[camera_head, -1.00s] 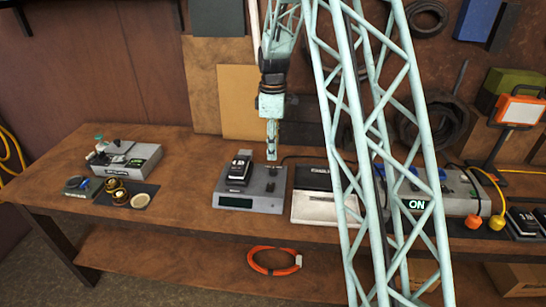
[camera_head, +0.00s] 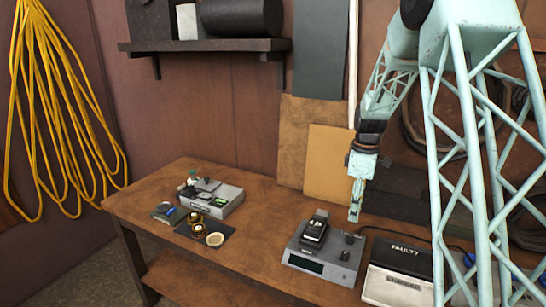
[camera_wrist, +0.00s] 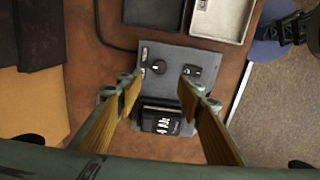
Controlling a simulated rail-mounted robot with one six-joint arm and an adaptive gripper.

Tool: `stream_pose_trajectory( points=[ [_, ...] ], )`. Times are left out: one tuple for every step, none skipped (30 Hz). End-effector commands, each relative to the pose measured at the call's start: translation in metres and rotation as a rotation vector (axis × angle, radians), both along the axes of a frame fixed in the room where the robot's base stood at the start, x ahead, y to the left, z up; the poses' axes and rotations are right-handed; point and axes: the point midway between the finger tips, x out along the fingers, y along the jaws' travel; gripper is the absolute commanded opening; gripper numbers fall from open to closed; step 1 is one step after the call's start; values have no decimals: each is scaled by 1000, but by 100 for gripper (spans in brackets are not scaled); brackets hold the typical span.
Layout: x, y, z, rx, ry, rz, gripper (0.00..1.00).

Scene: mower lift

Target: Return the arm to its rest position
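My gripper (camera_head: 356,214) hangs pointing down above the back right part of a grey box device (camera_head: 317,263) on the bench. In the wrist view, its two fingers (camera_wrist: 160,84) are spread apart with nothing between them. The grey device (camera_wrist: 170,58) lies below them, with two black knobs and a black battery block (camera_wrist: 161,122) at its lower part. The battery block also shows in the head view (camera_head: 315,229), seated on top of the device. My pale green lattice arm fills the right of the head view.
A black tray marked FAULTY (camera_head: 402,254) and a pale tray (camera_head: 392,290) stand right of the device. A smaller grey machine (camera_head: 220,204) and a dark mat with round parts (camera_head: 215,239) are left. A shelf (camera_head: 205,45) and yellow cable (camera_head: 50,120) are on the wall.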

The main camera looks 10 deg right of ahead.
Motion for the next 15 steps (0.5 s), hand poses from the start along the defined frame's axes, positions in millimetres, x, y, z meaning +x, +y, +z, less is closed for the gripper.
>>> stream_pose_trajectory(
  points=[
    [0, 1, 1, -1, -1, -1, 34],
    [-1, 1, 2, -1, -1, -3, 34],
    [-2, 2, 4, -1, -3, -5, 34],
    [-2, 3, 6, -1, -4, -7, 34],
    [-3, 4, 8, -1, -5, -10, 34],
    [-5, 6, 12, -2, -7, -14, 34],
    [-6, 7, 14, -2, -8, -18, 34],
    [-8, 9, 17, -3, -10, -23, 34],
    [-10, 11, 22, -4, -12, -31, 34],
    [-12, 13, 26, -4, -15, -36, 34],
    [-14, 16, 30, -5, -17, -42, 34],
    [-17, 19, 36, -6, -20, -52, 34],
    [-20, 21, 40, -6, -23, -59, 34],
    [-23, 24, 45, -6, -26, -67, 34],
    [-26, 27, 52, -7, -29, -78, 34]
  ],
)
